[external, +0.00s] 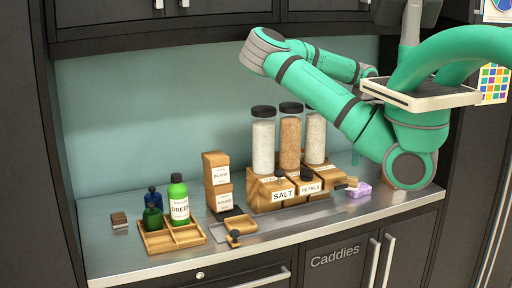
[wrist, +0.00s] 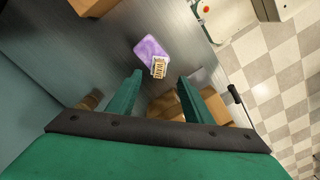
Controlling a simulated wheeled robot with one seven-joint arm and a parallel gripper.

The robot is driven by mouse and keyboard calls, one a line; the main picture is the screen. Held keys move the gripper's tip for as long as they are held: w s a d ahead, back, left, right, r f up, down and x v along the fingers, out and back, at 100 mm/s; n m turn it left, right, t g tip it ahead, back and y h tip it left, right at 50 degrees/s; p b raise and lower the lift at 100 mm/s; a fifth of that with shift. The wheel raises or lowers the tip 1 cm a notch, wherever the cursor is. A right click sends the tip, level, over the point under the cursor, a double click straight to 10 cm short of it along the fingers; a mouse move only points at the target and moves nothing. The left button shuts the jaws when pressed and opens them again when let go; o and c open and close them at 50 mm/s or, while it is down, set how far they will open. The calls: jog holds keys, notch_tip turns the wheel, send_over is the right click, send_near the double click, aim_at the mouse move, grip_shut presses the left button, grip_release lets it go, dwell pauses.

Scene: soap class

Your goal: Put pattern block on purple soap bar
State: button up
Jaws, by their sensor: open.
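The purple soap bar (external: 362,191) lies on the metal counter, right of the wooden caddy; it also shows in the wrist view (wrist: 149,47). The pattern block, small, tan and ridged (wrist: 159,68), overlaps the soap's near edge in the wrist view. In the external view the block (external: 351,182) shows at the soap's left end. I cannot tell whether it rests fully on the soap or partly against it. My gripper (wrist: 158,84) is open, its fingers apart and empty, with the block ahead between them. In the external view my arm hides most of the gripper; a green fingertip shows above the soap.
A wooden caddy (external: 264,195) with SALT and PETALS labels and tall jars (external: 290,137) stands left of the soap. Farther left are stacked labelled boxes (external: 217,184) and a wooden tray (external: 160,245) with bottles (external: 179,203).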

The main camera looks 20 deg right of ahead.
jog(key=shift+r, duration=1.45)
